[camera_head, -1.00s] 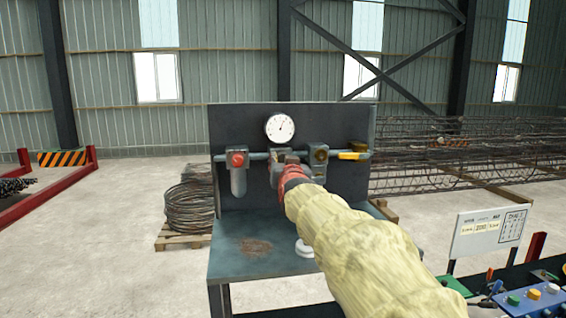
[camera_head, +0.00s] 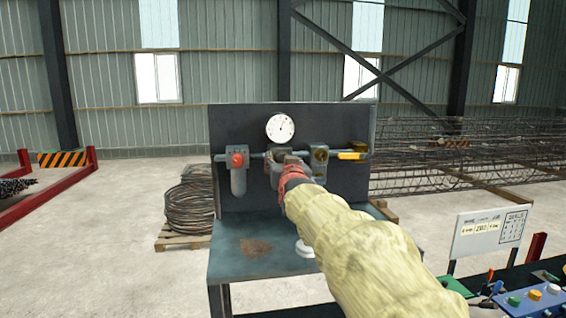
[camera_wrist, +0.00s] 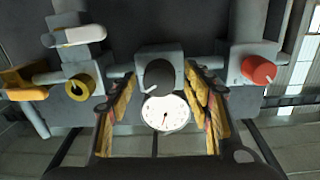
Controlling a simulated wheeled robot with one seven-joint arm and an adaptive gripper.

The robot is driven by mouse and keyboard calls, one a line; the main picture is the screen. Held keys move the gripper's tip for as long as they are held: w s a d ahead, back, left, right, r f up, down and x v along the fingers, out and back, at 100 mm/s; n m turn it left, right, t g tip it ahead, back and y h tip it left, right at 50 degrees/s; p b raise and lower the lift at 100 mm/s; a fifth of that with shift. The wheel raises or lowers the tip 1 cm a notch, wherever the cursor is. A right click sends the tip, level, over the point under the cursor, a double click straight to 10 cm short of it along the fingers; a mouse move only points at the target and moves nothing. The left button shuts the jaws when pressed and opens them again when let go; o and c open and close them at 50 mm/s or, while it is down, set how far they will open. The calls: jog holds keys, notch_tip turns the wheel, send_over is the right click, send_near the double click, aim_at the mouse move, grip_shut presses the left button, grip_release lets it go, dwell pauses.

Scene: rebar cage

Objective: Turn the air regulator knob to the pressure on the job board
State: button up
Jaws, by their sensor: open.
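The air regulator knob (camera_wrist: 159,75) is dark grey and round with a pale mark at its lower edge. The wrist view shows the panel upside down. My gripper (camera_wrist: 160,80) is open, one finger on each side of the knob, with a visible gap on both sides. The white gauge (camera_head: 281,128) is above the regulator; it also shows in the wrist view (camera_wrist: 166,113), its thin needle too small to read. In the head view my gripper (camera_head: 290,163) and arm hide most of the knob. The job board (camera_head: 488,233) is at the right; its figures are too blurred to read.
On the same pipe are a red knob (camera_head: 237,160), a yellow-ringed dial (camera_head: 320,155) and a yellow lever (camera_head: 352,156). The bench top (camera_head: 230,262) below has a brown stain and a white round item (camera_head: 304,249). A control box (camera_head: 535,300) stands at lower right.

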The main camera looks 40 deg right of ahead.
jog(key=v, duration=1.2)
jog(key=s+a+f+n+g+y, duration=0.2)
jog(key=a+f+n+y, duration=0.35)
jog(key=a+f, duration=1.05)
jog(key=s+a+f+n+g+y+b, duration=0.15)
jog(key=s+a+f+g, duration=0.25)
jog(key=s+a+f, duration=0.4)
jog(key=s+a+f+n+g+y, duration=0.1)
jog(key=s+a+f+g+y, duration=0.2)
jog(key=s+a+f, duration=0.5)
notch_tip(320, 180, down, 23)
jog(key=s+d+b, duration=0.2)
jog(key=b, duration=1.9)
jog(key=shift+s+r, duration=0.15)
jog(key=shift+r, duration=0.05)
